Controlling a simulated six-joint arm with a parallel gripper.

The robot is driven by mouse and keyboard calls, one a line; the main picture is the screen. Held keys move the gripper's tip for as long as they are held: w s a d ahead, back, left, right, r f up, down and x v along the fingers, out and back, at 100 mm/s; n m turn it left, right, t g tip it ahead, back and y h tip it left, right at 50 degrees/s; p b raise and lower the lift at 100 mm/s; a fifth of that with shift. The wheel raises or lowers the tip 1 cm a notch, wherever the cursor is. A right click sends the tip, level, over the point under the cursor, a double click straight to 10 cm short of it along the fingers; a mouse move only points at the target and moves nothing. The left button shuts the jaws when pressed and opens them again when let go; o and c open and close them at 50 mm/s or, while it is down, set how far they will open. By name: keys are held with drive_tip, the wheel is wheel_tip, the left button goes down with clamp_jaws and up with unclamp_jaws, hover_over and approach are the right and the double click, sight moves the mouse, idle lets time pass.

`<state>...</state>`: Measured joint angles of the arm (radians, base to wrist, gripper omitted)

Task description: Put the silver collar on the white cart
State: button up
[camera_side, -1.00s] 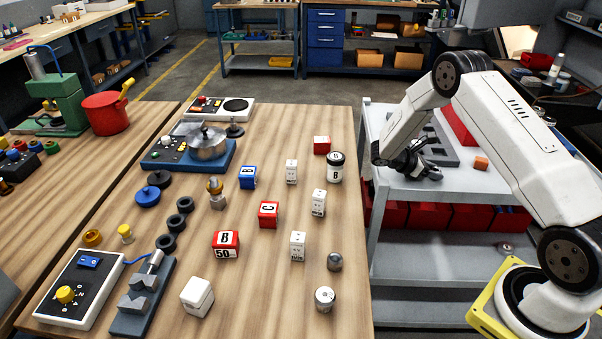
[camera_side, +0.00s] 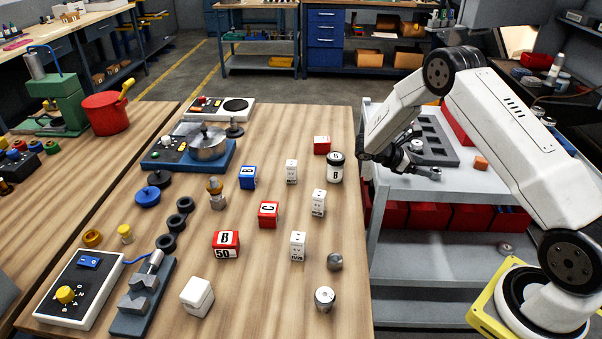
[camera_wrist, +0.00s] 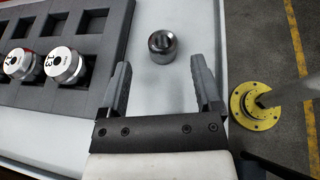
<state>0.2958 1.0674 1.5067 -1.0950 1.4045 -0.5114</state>
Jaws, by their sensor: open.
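In the wrist view, the silver collar (camera_wrist: 163,46), a short round metal piece with a dark bore, stands on the pale top of the white cart (camera_wrist: 190,30). My gripper (camera_wrist: 161,75) is open and empty. The collar lies just beyond the fingertips, between their lines and apart from both. In the side view, my gripper (camera_side: 420,160) is low over the white cart (camera_side: 460,182). I cannot clearly make out the collar there beside the dark fingers.
A dark tray (camera_wrist: 115,40) with square wells lies left of the collar, holding two silver cylinders (camera_wrist: 62,63). The wooden table (camera_side: 270,300) with blocks and small parts stands left of the cart.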

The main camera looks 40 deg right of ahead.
drive_tip(key=v, duration=0.7)
drive_tip(key=shift+a+r, duration=0.1)
idle(0.5)
drive_tip(key=s+a+r+m+t+y, duration=0.3)
drive_tip(key=s+a+m+t+y, duration=0.2)
drive_tip(key=a, duration=0.6)
drive_tip(key=s+a+r+m+t+y, duration=0.3)
drive_tip(key=s+a+m+t+y, duration=0.2)
drive_tip(key=s+a, duration=0.4)
drive_tip(key=shift+a+m+y, duration=0.3)
drive_tip(key=shift+a+y, duration=0.3)
drive_tip(key=shift+a, duration=0.6)
